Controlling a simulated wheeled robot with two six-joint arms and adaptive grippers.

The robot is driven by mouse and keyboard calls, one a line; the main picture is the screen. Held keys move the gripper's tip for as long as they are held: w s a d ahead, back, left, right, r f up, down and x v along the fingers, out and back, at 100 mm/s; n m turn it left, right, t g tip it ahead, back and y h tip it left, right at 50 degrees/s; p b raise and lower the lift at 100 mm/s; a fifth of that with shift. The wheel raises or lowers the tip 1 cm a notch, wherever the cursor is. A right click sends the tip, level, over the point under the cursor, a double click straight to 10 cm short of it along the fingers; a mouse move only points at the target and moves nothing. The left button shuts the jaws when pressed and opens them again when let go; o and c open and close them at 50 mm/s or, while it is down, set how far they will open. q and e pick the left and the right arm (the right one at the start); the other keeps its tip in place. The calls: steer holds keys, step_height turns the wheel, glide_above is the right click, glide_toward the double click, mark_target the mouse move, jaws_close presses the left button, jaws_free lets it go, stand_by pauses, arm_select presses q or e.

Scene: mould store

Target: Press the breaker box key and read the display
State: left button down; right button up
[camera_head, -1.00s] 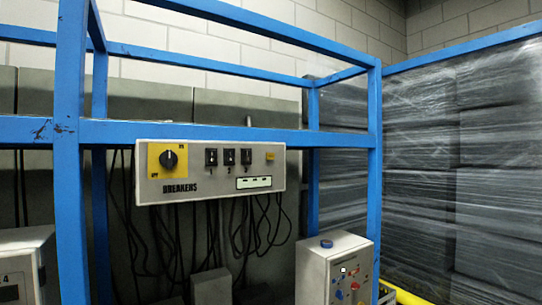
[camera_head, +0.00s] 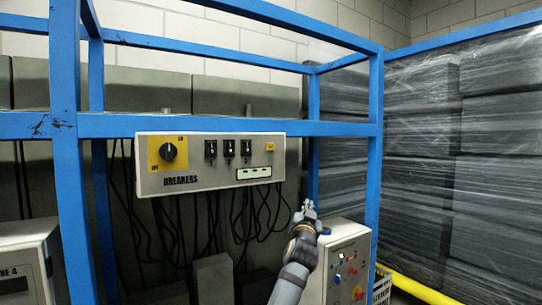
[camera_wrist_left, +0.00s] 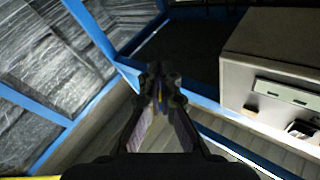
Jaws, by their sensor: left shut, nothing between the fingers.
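The breaker box (camera_head: 210,190) is a pale panel marked BREAKERS, fixed to the blue frame. It has a black rotary knob (camera_head: 168,152) on a yellow plate, three black switches (camera_head: 229,149), a small yellow key (camera_head: 270,147) at the upper right and a display (camera_head: 254,173) with short dashes below it. My left gripper (camera_head: 308,208) is shut and empty, to the right of and below the box, apart from it. In the left wrist view the fingers (camera_wrist_left: 160,80) point ahead, with the box (camera_wrist_left: 272,58), its display (camera_wrist_left: 287,92) and yellow key (camera_wrist_left: 250,109) at the right. My right gripper does not show.
A grey control box (camera_head: 348,250) with coloured buttons stands just below my left gripper. Blue frame bars (camera_head: 374,150) surround the panel. Black cables (camera_head: 215,225) hang beneath it. Wrapped dark stacks (camera_head: 495,160) stand at the right, and another box (camera_head: 28,255) at the lower left.

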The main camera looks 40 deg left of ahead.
mark_target(274, 149)
arm_select(q)
steer(key=s+r+n+y, duration=0.1)
steer(key=s+r, duration=0.1)
steer(key=r, duration=0.4)
steer(key=s+r+n+t+y, duration=0.1)
steer(key=s+r, duration=0.2)
steer(key=r, duration=0.3)
steer(key=s+r+y, duration=0.1)
steer(key=s+r, duration=0.2)
steer(key=r, duration=0.3)
steer(key=shift+a+n+y+p, duration=0.3)
steer(key=shift+a+n+y, duration=0.05)
steer(key=shift+n+y, duration=0.05)
steer(key=w+a, duration=0.1)
steer(key=a, duration=0.1)
steer(key=w+a, duration=0.1)
steer(key=a, duration=0.2)
steer(key=w+a, duration=0.1)
steer(key=a, duration=0.2)
steer(key=shift+w+a+p, duration=0.1)
steer(key=shift+p, duration=0.25)
steer(key=shift+a, duration=0.1)
steer(key=shift+w+a, duration=0.15)
steer(key=shift+a, duration=0.15)
